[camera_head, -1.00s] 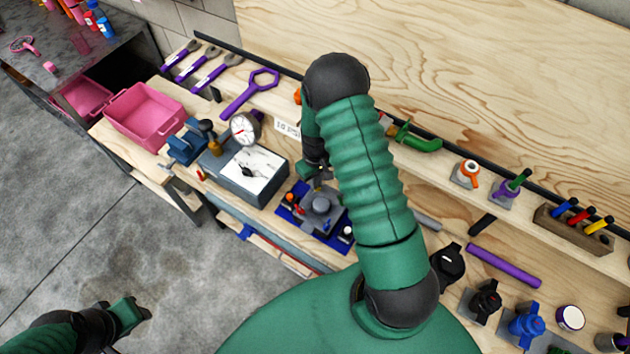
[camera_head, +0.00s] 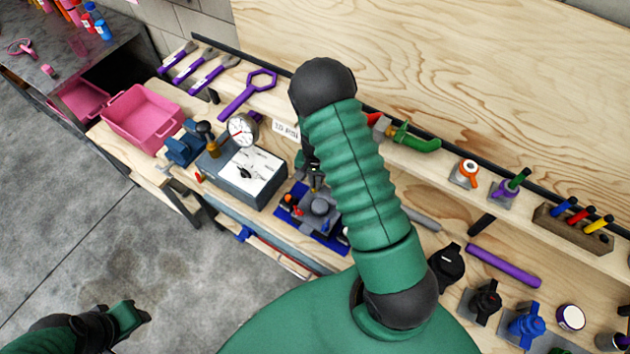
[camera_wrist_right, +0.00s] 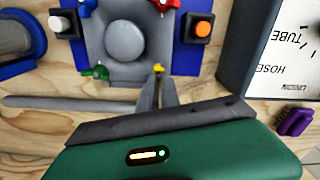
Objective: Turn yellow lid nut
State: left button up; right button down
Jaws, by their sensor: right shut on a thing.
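The yellow lid nut (camera_wrist_right: 158,67) is a small knob at the lower right corner of the grey lid (camera_wrist_right: 112,68) in the right wrist view. My right gripper (camera_wrist_right: 158,76) has its two grey fingertips shut on the yellow nut. The yellow nut is too small to make out there. My left gripper (camera_head: 140,312) hangs at the lower left, away from the bench.
A grey gauge box (camera_head: 240,178) stands left of the lid; its side also shows in the right wrist view (camera_wrist_right: 243,50). An orange button (camera_wrist_right: 201,29) and a white button (camera_wrist_right: 60,24) flank the lid. A grey rod (camera_wrist_right: 60,102) lies nearby. A pink bin (camera_head: 143,118) is farther left.

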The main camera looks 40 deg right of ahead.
jog(key=shift+d+r+m, duration=0.1)
jog(key=shift+m, duration=1.4)
jog(key=c, duration=1.6)
grip_release()
notch_tip(320, 180, up, 17)
jog(key=shift+f+b, duration=0.15)
jog(key=shift+b, duration=0.3)
